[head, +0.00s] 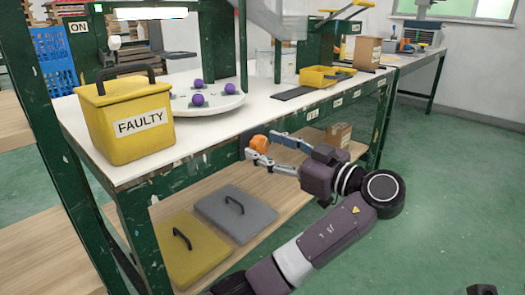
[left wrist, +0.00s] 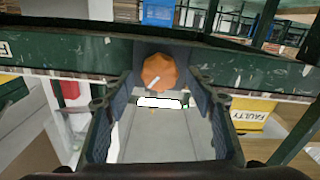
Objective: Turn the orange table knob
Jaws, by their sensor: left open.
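The orange knob (head: 259,143) is on the front rail of the green workbench, below the white top. In the left wrist view the knob (left wrist: 160,72) is a faceted dial with a white pointer line slanting up to the right. My left gripper (head: 264,147) is open, its fingers pointing at the knob. In the left wrist view my left gripper (left wrist: 160,97) has one finger to each side of the knob, with gaps showing. I cannot tell how far the fingertips reach along it.
A yellow FAULTY bin (head: 130,122) stands at the bench's left end. Beside it, a round white tray (head: 228,104) carries purple balls. The lower shelf holds a yellow lid (head: 190,255), a grey lid (head: 235,214) and a cardboard box (head: 339,134). Green floor lies open at right.

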